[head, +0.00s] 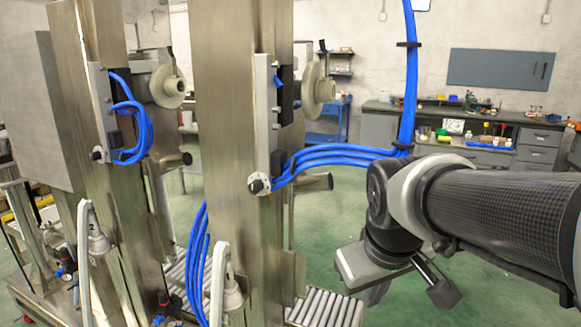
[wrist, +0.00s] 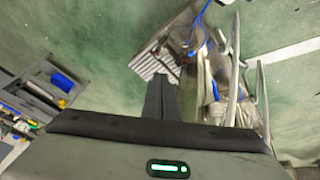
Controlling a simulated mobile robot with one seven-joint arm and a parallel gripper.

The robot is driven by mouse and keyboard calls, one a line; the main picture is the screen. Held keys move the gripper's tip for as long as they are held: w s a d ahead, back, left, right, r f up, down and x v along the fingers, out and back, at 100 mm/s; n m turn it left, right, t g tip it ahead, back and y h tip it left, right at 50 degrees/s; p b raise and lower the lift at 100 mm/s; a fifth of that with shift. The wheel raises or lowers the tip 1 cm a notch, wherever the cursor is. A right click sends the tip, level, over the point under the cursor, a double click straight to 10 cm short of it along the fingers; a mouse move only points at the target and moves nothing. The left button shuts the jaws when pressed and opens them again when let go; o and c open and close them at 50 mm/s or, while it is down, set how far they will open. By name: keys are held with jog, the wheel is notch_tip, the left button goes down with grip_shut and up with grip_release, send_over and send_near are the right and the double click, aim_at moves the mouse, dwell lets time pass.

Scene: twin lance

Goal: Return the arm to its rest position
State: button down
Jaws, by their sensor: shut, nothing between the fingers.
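My gripper (wrist: 162,82) shows in the wrist view with its two dark fingers together and nothing between them. Its dark body with a green light fills the bottom of that view. In the head view my arm comes in from the right and bends down at a dark joint, with the hand (head: 378,262) below it, over the green floor. The fingertips are hard to make out there. The hand is to the right of the steel columns and the roller conveyor (head: 325,310), apart from them in the picture.
Two tall steel columns (head: 228,120) with blue hoses (head: 335,152) stand at left and centre. A cluttered grey workbench (head: 540,145) stands along the back wall. Green floor (head: 420,305) is open beneath the hand.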

jog(key=s+r+m+t+y, duration=0.1)
jog(key=s+m, duration=0.3)
jog(key=s, duration=0.5)
notch_tip(320, 180, up, 17)
jog(key=p, duration=1.7)
jog(key=shift+w+d+n, duration=0.3)
jog(key=shift+w+d, duration=0.05)
